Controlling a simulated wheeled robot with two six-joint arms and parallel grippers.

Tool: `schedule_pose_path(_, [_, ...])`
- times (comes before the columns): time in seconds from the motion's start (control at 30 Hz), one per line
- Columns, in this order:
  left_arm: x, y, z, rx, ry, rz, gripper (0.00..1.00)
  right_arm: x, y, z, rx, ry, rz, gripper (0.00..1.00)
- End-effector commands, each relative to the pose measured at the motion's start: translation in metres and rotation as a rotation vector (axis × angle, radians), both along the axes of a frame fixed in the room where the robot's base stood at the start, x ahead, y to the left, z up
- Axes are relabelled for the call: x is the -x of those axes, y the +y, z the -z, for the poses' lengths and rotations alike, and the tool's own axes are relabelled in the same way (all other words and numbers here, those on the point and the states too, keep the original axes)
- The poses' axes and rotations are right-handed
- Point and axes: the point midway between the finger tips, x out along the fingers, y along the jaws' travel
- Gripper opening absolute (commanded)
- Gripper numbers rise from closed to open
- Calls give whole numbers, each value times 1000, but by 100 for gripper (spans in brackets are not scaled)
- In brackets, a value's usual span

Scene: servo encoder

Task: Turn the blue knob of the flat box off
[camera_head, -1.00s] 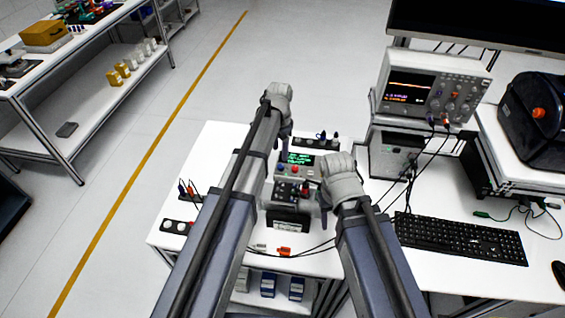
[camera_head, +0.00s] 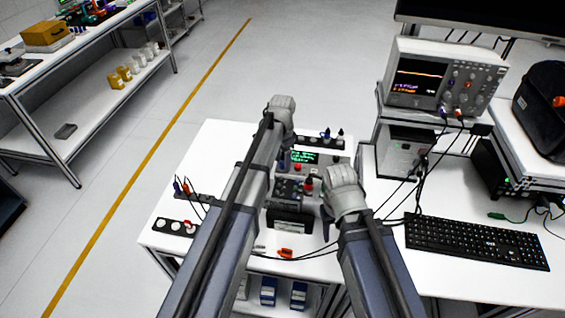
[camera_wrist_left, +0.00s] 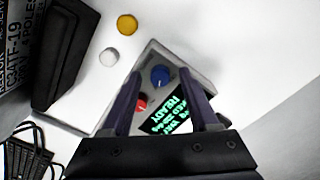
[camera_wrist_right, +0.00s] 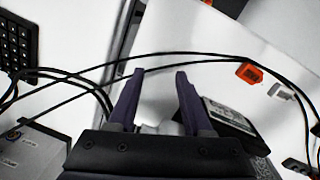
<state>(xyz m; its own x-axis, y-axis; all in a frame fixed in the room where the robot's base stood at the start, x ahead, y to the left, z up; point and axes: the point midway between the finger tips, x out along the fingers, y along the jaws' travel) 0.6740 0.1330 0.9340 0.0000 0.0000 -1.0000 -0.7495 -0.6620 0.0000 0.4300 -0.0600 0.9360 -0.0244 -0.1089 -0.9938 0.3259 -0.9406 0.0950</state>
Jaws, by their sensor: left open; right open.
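The flat box (camera_wrist_left: 152,62) is light grey, with a screen (camera_wrist_left: 172,114) showing green text that includes READY. In the left wrist view its blue knob (camera_wrist_left: 160,76) lies between the fingers of my left gripper (camera_wrist_left: 161,82), with a gap on either side. A red knob (camera_wrist_left: 141,105) sits beside it. In the head view the box's screen (camera_head: 303,157) shows, but my left gripper (camera_head: 283,160) hides the blue knob. My left gripper is open. My right gripper (camera_wrist_right: 158,72) is open and empty, low at the right of a dark box (camera_head: 290,226).
Black cables (camera_wrist_right: 75,73) run past my right gripper. An orange connector (camera_wrist_right: 249,73) lies on the white table. A keyboard (camera_head: 476,241) and an oscilloscope (camera_head: 445,78) are on the right. The table's left part is mostly clear, with small parts near its edge.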

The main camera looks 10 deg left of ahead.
Motion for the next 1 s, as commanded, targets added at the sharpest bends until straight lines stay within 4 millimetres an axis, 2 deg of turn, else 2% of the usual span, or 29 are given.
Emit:
schedule_pose_path(0.07, [0,0,0,0,0,0,58,0,0,0,0,0,0,50])
schedule_pose_path(0.6, [0,0,0,0,0,0,0,0,0,0,0,0,0,50])
schedule_pose_path(1.0, [0,0,0,0,0,-15,0,0,0,0,0,0,0,50])
